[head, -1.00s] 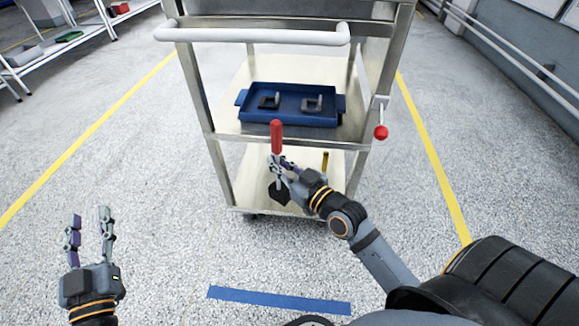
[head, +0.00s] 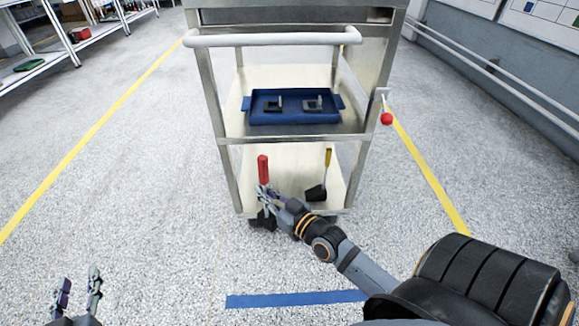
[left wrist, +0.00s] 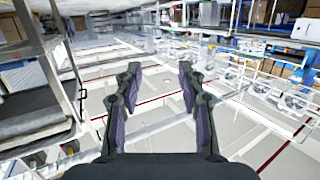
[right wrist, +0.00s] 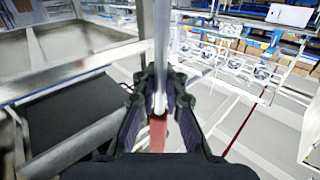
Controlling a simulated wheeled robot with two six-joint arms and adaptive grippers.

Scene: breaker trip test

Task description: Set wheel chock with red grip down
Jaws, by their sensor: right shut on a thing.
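The wheel chock with the red grip (head: 263,169) is upright in the head view, its black block (head: 262,220) at the cart's front left lower corner. My right gripper (head: 268,198) is shut on the chock's handle below the red grip. In the right wrist view the red grip (right wrist: 158,135) and a pale rod show between the fingers. I cannot tell whether the block touches the floor; the caster there is hidden. My left gripper (head: 79,284) is open and empty at the lower left; its spread fingers show in the left wrist view (left wrist: 158,95).
A metal cart (head: 280,139) stands ahead. A second chock with a yellow grip (head: 328,157) stands on its lower shelf. A blue tray (head: 252,119) with two dark parts sits above. A red-knobbed lever (head: 386,118) is on the right. Blue tape (head: 295,300) marks clear floor in front.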

